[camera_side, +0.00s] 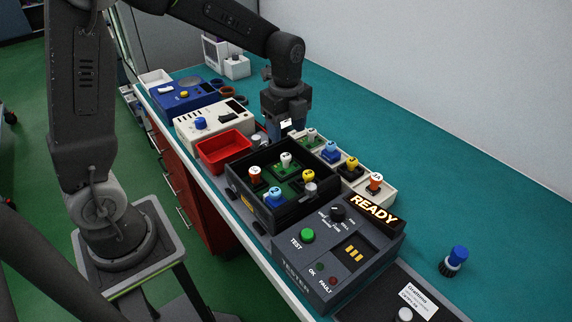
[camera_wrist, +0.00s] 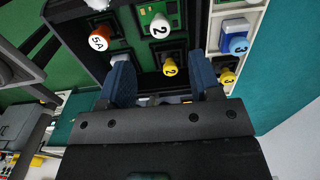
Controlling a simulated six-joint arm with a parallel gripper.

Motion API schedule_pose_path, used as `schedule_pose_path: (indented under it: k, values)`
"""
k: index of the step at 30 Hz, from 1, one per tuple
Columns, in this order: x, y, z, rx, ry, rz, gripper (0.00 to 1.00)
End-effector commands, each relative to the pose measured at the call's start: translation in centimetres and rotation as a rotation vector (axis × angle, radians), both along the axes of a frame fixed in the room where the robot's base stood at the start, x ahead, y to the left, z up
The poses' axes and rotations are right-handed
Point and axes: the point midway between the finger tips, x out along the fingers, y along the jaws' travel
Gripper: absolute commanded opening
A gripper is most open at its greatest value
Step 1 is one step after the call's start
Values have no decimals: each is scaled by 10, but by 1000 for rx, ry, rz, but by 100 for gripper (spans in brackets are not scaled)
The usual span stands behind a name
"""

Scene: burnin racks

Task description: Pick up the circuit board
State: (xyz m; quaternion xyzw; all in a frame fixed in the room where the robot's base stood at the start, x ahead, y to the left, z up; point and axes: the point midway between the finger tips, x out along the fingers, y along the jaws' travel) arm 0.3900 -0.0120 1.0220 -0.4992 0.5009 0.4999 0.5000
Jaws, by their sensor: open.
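Several small circuit boards with numbered, coloured handles stand in a black open rack (camera_side: 238,190). In the side view, these include a white-handled board (camera_side: 286,160), an orange one (camera_side: 255,175), a blue one (camera_side: 275,197) and a yellow one (camera_side: 279,179). More handled boards, one blue (camera_side: 331,151), stand on a white tray (camera_side: 386,197) to the right. My gripper (camera_side: 286,128) is above the far end of the rack. In the wrist view, its blue fingers (camera_wrist: 162,72) are apart with nothing gripped. A yellow handle marked 2 (camera_wrist: 169,67) shows between them; the white handle marked 2 (camera_wrist: 159,26) is further up.
A tester (camera_side: 330,255) with a lit READY sign stands in front of the rack. A red bin (camera_side: 223,149), a white instrument (camera_side: 212,125) and a blue one (camera_side: 184,94) are behind. A blue-topped knob (camera_side: 456,258) stands right.

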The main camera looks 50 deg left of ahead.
Motion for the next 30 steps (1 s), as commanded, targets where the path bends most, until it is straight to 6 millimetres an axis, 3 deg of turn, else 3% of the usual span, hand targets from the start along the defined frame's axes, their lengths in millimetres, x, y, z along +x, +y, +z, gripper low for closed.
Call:
schedule_pose_path:
  k: [3,11,21,30]
  values:
    - [-1,0,-22,0,4,1,58]
    - [-1,0,-41,0,1,2,58]
    - [0,2,-86,0,2,2,58]
    - [0,2,-90,0,-1,2,58]
